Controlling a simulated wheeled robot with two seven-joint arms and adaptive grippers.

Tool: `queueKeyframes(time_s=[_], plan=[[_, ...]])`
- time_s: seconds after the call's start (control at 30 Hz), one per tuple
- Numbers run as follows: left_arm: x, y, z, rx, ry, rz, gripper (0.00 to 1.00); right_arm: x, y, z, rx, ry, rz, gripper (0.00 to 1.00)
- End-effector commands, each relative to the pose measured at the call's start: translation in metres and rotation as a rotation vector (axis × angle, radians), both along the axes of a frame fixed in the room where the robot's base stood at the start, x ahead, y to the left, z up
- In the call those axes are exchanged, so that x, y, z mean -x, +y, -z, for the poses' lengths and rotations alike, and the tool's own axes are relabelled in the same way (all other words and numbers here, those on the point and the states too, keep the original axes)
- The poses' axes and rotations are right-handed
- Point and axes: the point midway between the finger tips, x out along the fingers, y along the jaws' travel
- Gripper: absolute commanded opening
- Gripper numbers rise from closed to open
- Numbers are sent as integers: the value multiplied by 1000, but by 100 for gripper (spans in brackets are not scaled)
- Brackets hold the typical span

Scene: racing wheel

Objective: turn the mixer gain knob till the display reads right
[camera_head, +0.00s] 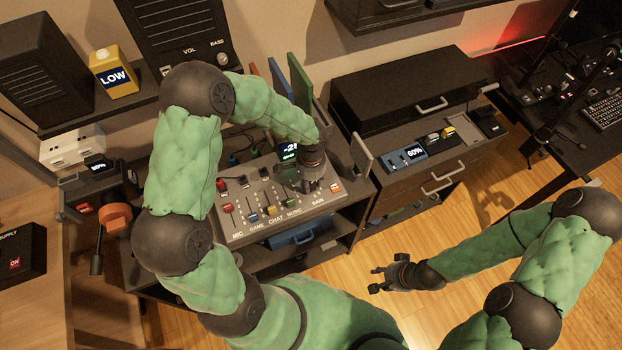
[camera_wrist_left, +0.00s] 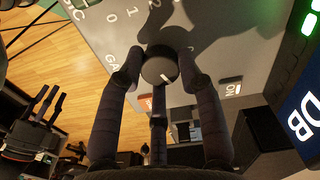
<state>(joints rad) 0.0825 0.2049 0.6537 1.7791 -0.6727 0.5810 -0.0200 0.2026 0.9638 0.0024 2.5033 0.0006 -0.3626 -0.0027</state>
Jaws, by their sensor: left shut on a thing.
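The mixer (camera_head: 243,190), a grey panel with coloured faders and the label GAIN, stands on a desk in the head view. My left gripper (camera_head: 312,184) reaches down over its right part and hides the gain knob there. In the left wrist view the round dark knob (camera_wrist_left: 160,66) with a white mark sits between the fingers of my left gripper, which is shut on it. The display (camera_head: 290,149) is partly covered by my arm; "-2" shows, the rest is unclear. The left wrist view shows its "DB" (camera_wrist_left: 299,122). My right gripper (camera_head: 384,279) is open and empty above the floor.
A yellow box marked LOW (camera_head: 113,73) stands on the shelf at the upper left. A cabinet with a small 60% display (camera_head: 413,154) is right of the mixer. An orange headset-like thing (camera_head: 115,217) hangs at the mixer's left. Wooden floor is open at the lower right.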

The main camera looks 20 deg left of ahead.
Motion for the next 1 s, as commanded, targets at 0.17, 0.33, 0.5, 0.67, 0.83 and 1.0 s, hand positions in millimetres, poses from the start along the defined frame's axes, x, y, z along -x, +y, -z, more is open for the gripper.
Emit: queueKeyframes(time_s=[0.17,0.33,0.5,0.67,0.83,1.0], plan=[[-1,0,-2,1,-2,147,4,0,0,-9,0,0,0,40],[-1,0,-1,0,-2,260,4,0,0,-15,0,0,0,40],[-1,0,-1,0,-2,341,4,0,0,-19,0,0,0,40],[-1,0,0,1,-3,384,4,0,0,-21,0,0,0,40],[-1,0,0,1,-3,404,4,0,0,-21,0,0,0,40],[-1,0,0,0,-3,407,4,0,0,-21,0,0,0,40]])
